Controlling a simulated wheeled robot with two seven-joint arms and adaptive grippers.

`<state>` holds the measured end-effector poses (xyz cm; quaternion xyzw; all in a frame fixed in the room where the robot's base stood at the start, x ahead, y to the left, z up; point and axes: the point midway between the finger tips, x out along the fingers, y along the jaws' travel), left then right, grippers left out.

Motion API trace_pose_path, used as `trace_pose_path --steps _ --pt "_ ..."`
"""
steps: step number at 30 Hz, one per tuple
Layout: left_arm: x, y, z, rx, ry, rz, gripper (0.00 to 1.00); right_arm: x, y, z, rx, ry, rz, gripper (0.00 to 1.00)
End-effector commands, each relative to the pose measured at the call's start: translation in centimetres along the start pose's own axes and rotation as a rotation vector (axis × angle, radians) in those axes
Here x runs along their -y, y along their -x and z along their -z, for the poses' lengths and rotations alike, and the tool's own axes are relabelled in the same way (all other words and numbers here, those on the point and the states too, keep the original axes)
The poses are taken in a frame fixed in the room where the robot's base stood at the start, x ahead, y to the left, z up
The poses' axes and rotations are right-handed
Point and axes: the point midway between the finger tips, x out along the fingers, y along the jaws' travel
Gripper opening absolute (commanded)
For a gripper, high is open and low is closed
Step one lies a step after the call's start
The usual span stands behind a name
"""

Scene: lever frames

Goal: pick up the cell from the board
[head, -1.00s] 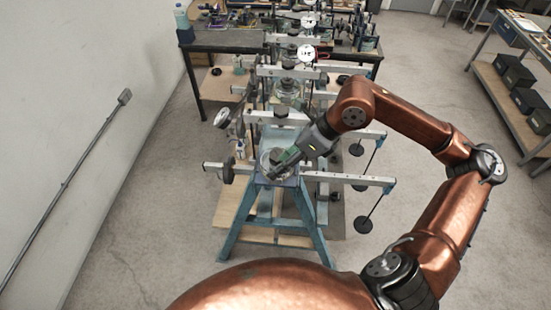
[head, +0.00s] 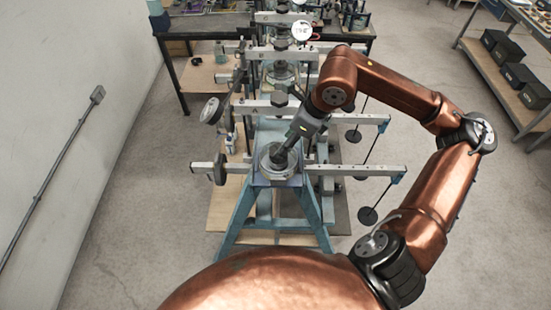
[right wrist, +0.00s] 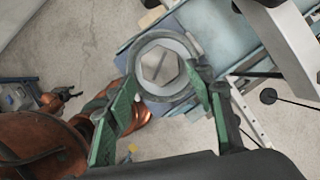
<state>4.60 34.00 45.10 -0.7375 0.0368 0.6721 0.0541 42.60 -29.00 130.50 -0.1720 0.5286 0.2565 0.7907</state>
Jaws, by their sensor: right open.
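The cell (head: 277,164) is a round, grey metal piece. In the right wrist view the cell (right wrist: 160,66) shows a pale ring around a slotted hex top. It sits on the blue-grey top plate of the nearest lever frame. My right gripper (right wrist: 163,80) is open, with its green fingers on either side of the cell. I cannot tell if they touch it. In the head view my right gripper (head: 282,154) comes down over the cell at a slant and hides part of it.
The nearest blue stand (head: 240,217) carries a horizontal lever beam (head: 345,170) with a hanging black weight (head: 368,215). More lever frames stand in a row behind. A wooden board (head: 226,208) lies on the floor beneath. Clear floor lies left and right; shelves (head: 515,65) stand at right.

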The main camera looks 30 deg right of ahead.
Motion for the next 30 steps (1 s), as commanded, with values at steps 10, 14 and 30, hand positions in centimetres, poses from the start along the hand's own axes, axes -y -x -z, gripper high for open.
trace_pose_path --steps 10,14,30 --pt "0.1 2.1 0.5 -0.006 0.000 0.001 0.51 0.0 -3.9 -0.1 -0.002 -0.001 -0.006 0.49" --pt "0.1 2.5 0.6 -0.007 0.000 0.001 0.51 0.0 -5.7 -0.2 0.000 0.000 -0.005 0.49" --pt "0.1 2.5 0.5 -0.006 0.000 0.001 0.51 0.1 -6.8 -0.1 0.000 0.002 -0.002 0.35"
